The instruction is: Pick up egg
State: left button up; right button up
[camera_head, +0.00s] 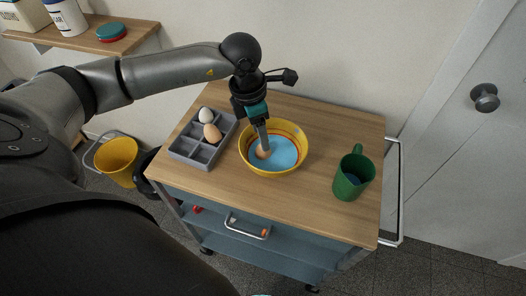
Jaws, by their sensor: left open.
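My left gripper (264,146) reaches down into a yellow bowl (245,155) that stands on the wooden top of a cart. The bowl is blue inside, perhaps water. A brown egg (260,154) sits in the bowl right at the gripper's fingertips; the fingers partly hide it, and I cannot tell whether they touch it. The left gripper is open. A grey compartment tray (186,155) to the left of the bowl holds a white egg (205,114) and a brown egg (212,133). My right gripper is not in view.
A green pitcher (349,184) stands at the right of the cart top (309,205). A yellow bucket (117,160) is on the floor at the left. A wall shelf (75,39) with containers is at the upper left. The cart's front and back right areas are clear.

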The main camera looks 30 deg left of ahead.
pick_arm(q)
jog(key=shift+w+d+f, duration=0.1)
jog(key=shift+f, duration=1.3)
jog(key=shift+w+d+f, duration=0.1)
jog(key=shift+f, duration=1.25)
jog(key=shift+c, duration=0.2)
grip_shut()
